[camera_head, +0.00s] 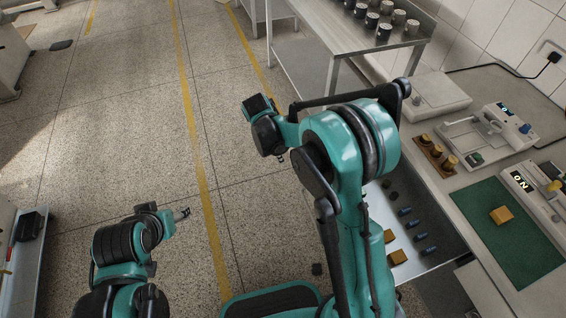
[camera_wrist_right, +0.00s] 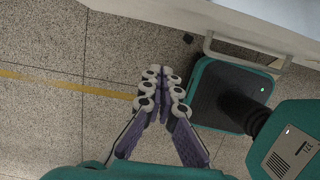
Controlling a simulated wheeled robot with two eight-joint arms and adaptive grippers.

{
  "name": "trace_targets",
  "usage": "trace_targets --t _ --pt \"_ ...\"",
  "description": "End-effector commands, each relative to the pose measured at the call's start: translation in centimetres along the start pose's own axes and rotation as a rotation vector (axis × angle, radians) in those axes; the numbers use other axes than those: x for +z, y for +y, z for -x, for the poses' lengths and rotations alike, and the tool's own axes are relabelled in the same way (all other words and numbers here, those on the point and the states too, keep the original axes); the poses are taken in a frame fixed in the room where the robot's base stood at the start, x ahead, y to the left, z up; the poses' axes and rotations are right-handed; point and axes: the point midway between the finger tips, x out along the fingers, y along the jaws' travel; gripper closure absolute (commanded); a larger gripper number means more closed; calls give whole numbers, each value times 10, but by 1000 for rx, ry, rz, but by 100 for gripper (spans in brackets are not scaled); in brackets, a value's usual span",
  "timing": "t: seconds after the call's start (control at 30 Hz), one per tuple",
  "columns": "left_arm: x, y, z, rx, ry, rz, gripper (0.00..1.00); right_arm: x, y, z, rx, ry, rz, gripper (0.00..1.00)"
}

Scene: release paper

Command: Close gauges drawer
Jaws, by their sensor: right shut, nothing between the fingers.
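The gauges drawer (camera_head: 434,258) is pulled out below the worktop at the right. It holds several blue gauges (camera_head: 421,237), dark round pieces and two orange blocks (camera_head: 397,257). Its near part is hidden behind my right arm. In the right wrist view a pale drawer front (camera_wrist_right: 268,28) with a grey bar handle (camera_wrist_right: 244,57) is at the upper right. My right gripper (camera_wrist_right: 160,82) is shut and empty over the floor, apart from the handle. In the head view the right gripper (camera_head: 280,156) is mostly hidden under its wrist. My left gripper (camera_head: 184,213) is low at the left, away from the drawer.
The worktop (camera_head: 447,190) above the drawer carries instruments, a wooden block with brass weights (camera_head: 440,155) and a green mat (camera_head: 510,250) with an orange block. A metal table (camera_head: 340,45) with several canisters stands behind. The floor at the left is largely clear.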

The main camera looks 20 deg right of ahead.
Motion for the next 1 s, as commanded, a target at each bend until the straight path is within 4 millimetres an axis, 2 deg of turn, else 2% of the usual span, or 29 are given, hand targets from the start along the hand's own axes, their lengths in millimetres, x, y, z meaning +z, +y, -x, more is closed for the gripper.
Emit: trace_targets --t 0.47,0.53,0.7,1.0 --pt "26 0 -37 0 0 0 43 -1 0 -99 1 1 -4 100" --pt "29 0 -40 0 0 0 43 14 0 -98 0 1 -8 100" --pt "32 0 -45 0 0 0 43 32 0 -101 2 1 -5 100" --pt "33 0 -46 0 0 0 43 39 0 -100 2 1 -3 100"
